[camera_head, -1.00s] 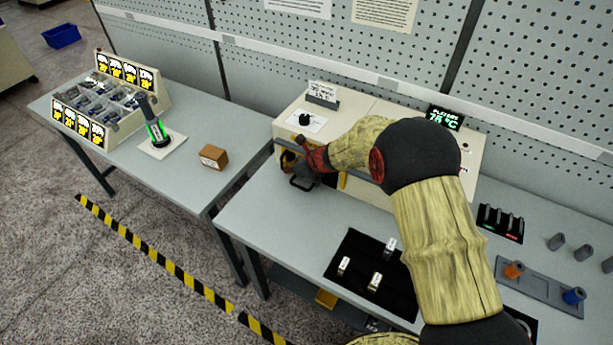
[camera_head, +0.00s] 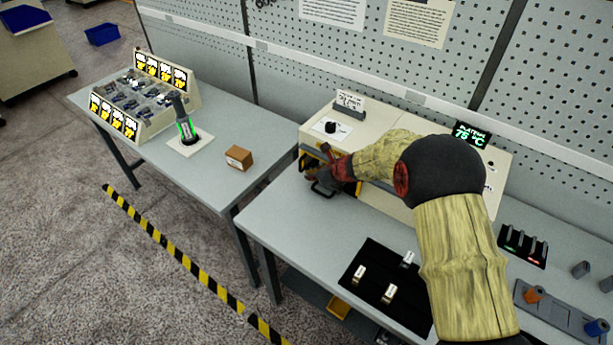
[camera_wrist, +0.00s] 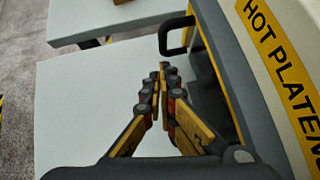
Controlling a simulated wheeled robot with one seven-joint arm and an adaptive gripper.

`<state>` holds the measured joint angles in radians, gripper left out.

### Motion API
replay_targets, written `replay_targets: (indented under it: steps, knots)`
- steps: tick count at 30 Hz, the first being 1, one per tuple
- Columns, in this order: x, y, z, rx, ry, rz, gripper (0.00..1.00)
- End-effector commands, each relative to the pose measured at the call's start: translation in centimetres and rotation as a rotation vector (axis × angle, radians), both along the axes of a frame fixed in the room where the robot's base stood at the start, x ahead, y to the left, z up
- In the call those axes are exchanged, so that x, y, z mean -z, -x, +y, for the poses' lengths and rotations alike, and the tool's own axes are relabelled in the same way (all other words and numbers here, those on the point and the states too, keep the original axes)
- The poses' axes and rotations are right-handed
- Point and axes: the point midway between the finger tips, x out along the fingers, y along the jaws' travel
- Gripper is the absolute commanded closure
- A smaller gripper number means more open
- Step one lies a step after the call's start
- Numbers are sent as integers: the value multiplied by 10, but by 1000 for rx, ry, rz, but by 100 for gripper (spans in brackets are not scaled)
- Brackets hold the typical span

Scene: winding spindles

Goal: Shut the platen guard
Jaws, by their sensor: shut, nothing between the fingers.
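The beige press (camera_head: 400,124) stands on the right bench, with a "HOT PLATEN" label (camera_wrist: 285,55) large in the wrist view. The platen guard shows there as a dark, yellow-edged piece (camera_wrist: 215,65) with a black bar handle (camera_wrist: 172,38) at its far end. I cannot tell how far open it stands. My gripper (camera_wrist: 163,70) is shut and empty, its tips just short of the handle in the picture; contact cannot be told. In the head view my gripper (camera_head: 325,178) is at the left of the press front, partly hiding the guard and handle (camera_head: 322,190).
A brown block (camera_head: 239,158) and a rack of bins (camera_head: 145,95) are on the left bench (camera_head: 222,195). A black mat (camera_head: 375,290) with small pale pieces lies before the press. A display (camera_head: 470,133) reads 75 °C. Bare bench top lies left of my gripper.

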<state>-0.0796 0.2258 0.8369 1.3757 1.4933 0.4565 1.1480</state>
Motion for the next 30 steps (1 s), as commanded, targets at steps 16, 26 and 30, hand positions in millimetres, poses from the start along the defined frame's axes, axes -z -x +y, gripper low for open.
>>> replay_targets:
  steps: [16,26,30]
  knots:
    - [-65,47,-53,1,1,0,100]
    - [-70,52,-57,-4,4,-3,100]
    - [-71,54,-55,-71,41,-39,100]
